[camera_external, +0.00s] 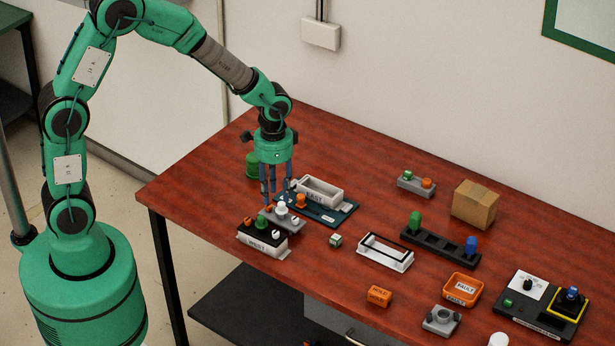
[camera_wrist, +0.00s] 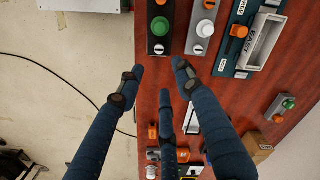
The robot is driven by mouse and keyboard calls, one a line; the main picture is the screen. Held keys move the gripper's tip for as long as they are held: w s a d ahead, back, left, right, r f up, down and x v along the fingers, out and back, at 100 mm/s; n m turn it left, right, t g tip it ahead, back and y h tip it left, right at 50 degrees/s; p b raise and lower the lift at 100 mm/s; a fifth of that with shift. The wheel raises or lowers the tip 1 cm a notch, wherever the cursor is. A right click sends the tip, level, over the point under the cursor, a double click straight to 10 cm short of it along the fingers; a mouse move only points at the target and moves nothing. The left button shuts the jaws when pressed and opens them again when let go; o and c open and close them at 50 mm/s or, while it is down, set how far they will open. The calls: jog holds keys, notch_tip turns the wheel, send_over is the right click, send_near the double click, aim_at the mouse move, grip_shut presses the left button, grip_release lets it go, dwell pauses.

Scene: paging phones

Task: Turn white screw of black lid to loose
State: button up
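The black lid (camera_external: 250,226) lies on a white case at the table's left front edge. It carries a green knob (camera_external: 261,222) and a white screw (camera_external: 276,234). In the wrist view the black lid (camera_wrist: 158,38) is at the top, with the green knob (camera_wrist: 160,26) and white screw (camera_wrist: 159,49) above the fingertips. My gripper (camera_external: 275,198) points down behind the lid, near the grey block. In the wrist view my gripper (camera_wrist: 158,84) has its three blue fingers spread, empty, and apart from the screw. The fingertips' exact height is unclear.
A grey block (camera_wrist: 203,38) with a white knob, orange knob and white screw stands beside the black lid. A dark blue board (camera_external: 335,213) with a grey bin (camera_external: 319,192) is behind it. A small cube (camera_external: 336,240) and a white tray (camera_external: 385,255) lie to the right.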

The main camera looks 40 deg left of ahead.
aim_at(276, 232)
jog(key=shift+f, duration=0.1)
notch_tip(276, 232, down, 14)
jog(key=shift+r+b, duration=0.2)
jog(key=shift+b, duration=0.55)
grip_shut()
dwell(0.3)
